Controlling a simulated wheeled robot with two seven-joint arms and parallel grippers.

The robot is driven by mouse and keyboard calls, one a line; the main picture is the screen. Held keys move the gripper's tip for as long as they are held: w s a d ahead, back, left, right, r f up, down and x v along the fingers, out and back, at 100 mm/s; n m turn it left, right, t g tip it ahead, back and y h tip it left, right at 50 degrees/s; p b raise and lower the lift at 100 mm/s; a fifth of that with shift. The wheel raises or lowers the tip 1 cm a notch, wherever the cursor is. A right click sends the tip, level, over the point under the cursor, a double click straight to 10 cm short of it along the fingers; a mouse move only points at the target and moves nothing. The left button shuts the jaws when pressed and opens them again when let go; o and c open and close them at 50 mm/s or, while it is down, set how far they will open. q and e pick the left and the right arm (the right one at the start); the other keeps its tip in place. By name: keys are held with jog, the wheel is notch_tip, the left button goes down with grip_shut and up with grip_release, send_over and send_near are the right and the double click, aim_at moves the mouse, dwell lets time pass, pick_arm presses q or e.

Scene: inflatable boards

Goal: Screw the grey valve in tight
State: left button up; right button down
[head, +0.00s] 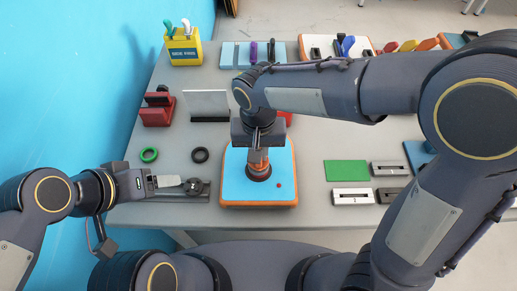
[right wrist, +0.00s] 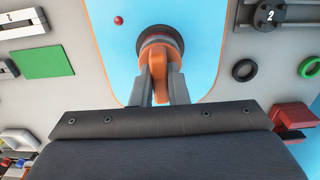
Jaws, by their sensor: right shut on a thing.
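The blue board with an orange rim (head: 229,190) lies flat near the table's front edge. The valve, a dark grey round collar (head: 259,176) with an upright orange grip, sits in the board; its orange grip (right wrist: 161,80) shows between my fingers in the right wrist view. My right gripper (head: 258,156) points down from above and is shut on this grip. How deep the valve is seated cannot be told. My left gripper (head: 178,182) is left of the board, beside a dark grey knob (head: 194,186) on a plate; its finger gap is unclear.
A black ring (head: 200,155) and a green ring (head: 149,155) lie left of the board. A green card (head: 346,171) and white slotted blocks (head: 352,197) lie to the right. A red holder (head: 157,110) and a yellow cup (head: 184,48) stand farther back. A small red dot (head: 279,185) marks the board.

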jog(key=shift+m, duration=0.4)
jog(key=m, duration=0.3)
jog(key=shift+m, duration=0.3)
jog(key=shift+m+p, duration=0.55)
jog(key=shift+m, duration=1.05)
